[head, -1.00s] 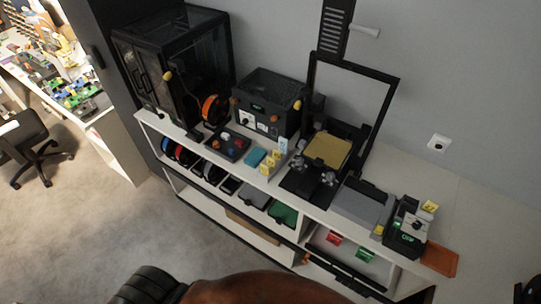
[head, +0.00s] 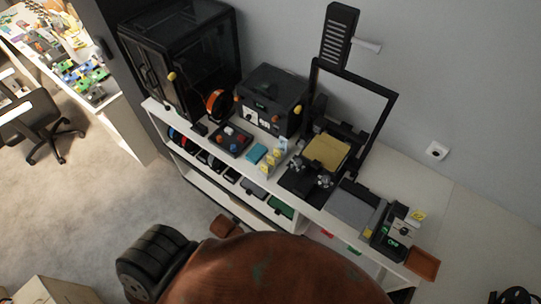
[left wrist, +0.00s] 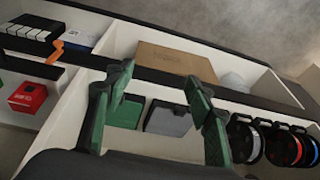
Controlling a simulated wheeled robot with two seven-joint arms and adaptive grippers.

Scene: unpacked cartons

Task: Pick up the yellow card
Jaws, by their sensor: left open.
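Small yellow-and-white cards (head: 266,169) stand on the white shelf top in the head view, left of the flat-bed printer. Another small yellow card (head: 418,215) shows at the right end, by a dark device with a green display. I cannot tell which one the task means. My left gripper (left wrist: 160,74) shows only in the left wrist view. Its two green fingers are apart with nothing between them, in front of the shelf's lower compartments. No yellow card shows in that view. My right gripper is in neither view.
The white shelf (head: 440,192) runs along the wall, crowded with an enclosed printer (head: 180,55), a black box (head: 270,100) and an open-frame printer (head: 325,152). The left wrist view shows a cardboard box (left wrist: 175,68), spools (left wrist: 278,148) and a green bin (left wrist: 126,112).

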